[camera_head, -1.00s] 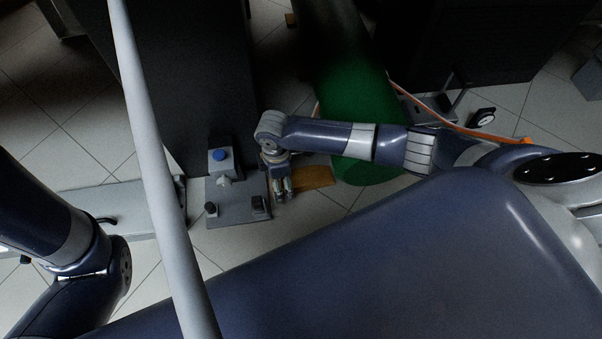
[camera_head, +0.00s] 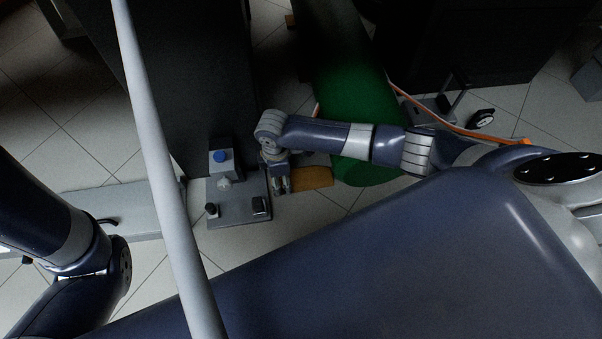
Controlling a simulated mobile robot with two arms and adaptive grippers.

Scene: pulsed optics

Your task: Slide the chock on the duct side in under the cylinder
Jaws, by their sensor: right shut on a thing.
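The green cylinder (camera_head: 350,90) lies on the tiled floor, its near end toward me, its far part in shadow. An orange-brown chock (camera_head: 313,178) lies on the floor at the left of its near end. Its right end is close to the cylinder; the forearm above hides part of this area, so I cannot tell if they touch. My right gripper (camera_head: 281,187) points down and is shut on the left end of the chock. A small brown piece (camera_head: 291,20), perhaps another chock, shows left of the cylinder's far part. My left gripper is out of view.

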